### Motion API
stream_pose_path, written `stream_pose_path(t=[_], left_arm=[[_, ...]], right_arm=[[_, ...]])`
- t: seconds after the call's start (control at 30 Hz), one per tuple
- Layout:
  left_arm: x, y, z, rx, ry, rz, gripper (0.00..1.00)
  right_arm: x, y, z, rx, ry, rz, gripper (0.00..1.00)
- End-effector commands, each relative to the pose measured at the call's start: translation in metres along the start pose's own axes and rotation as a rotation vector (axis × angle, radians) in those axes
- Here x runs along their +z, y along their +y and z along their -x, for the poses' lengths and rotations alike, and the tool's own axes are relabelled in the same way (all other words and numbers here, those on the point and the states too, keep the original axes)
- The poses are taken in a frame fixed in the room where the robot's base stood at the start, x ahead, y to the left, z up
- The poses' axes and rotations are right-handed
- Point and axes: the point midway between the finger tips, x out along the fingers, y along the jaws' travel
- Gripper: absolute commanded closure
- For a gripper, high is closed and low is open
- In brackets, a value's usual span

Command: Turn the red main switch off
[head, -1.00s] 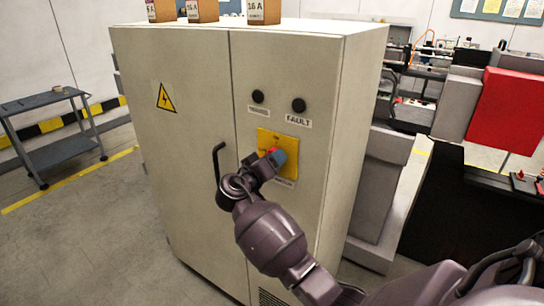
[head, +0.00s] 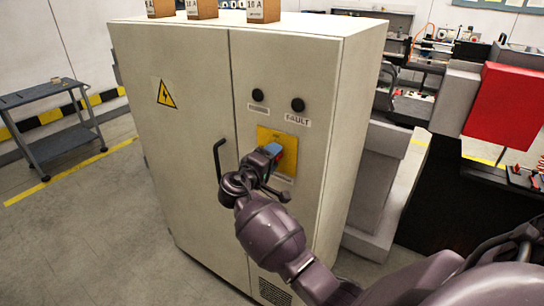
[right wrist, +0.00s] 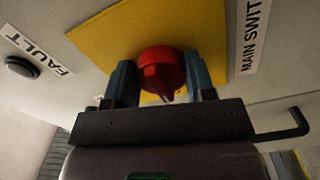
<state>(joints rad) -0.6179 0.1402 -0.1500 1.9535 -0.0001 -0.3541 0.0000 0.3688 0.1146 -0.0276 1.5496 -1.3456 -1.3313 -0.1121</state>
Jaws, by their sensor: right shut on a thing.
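The red main switch (right wrist: 163,72) is a round knob on a yellow plate (head: 289,155) on the right door of the beige cabinet (head: 185,150). In the right wrist view the knob sits between the two blue-grey fingers of my right gripper (right wrist: 160,66), and its narrow grip points down toward the gripper body. My right gripper (head: 272,151) is shut on the knob. In the head view the fingers cover most of the knob. The MAIN SWITCH label (right wrist: 253,35) shows partly in the right wrist view. My left gripper is out of view.
A black door handle (head: 218,158) stands out left of my right gripper. Two dark round fittings (head: 258,95) (head: 298,104) are above the plate, with a FAULT label (head: 297,120). Boxes (head: 263,10) stand on top. A cart (head: 50,120) is at left, machinery at right.

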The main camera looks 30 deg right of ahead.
Motion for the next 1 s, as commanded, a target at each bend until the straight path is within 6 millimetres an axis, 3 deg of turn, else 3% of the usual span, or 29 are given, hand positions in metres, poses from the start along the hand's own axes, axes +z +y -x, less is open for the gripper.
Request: stream_pose_path(t=[0.47, 0.5, 0.63, 1.0], left_arm=[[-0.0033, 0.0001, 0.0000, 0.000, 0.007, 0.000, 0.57], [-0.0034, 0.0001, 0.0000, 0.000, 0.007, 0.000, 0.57], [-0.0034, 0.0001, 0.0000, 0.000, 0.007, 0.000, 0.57], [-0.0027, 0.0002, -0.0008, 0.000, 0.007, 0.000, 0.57]], right_arm=[[0.0003, -0.0011, 0.0005, -0.002, 0.000, 0.015, 0.74], [0.0003, -0.0011, 0.0005, -0.002, 0.000, 0.015, 0.46], [0.0002, -0.0009, 0.0003, -0.001, 0.000, 0.014, 0.26], [-0.0001, -0.0007, 0.0049, -0.001, 0.001, 0.012, 0.25]])
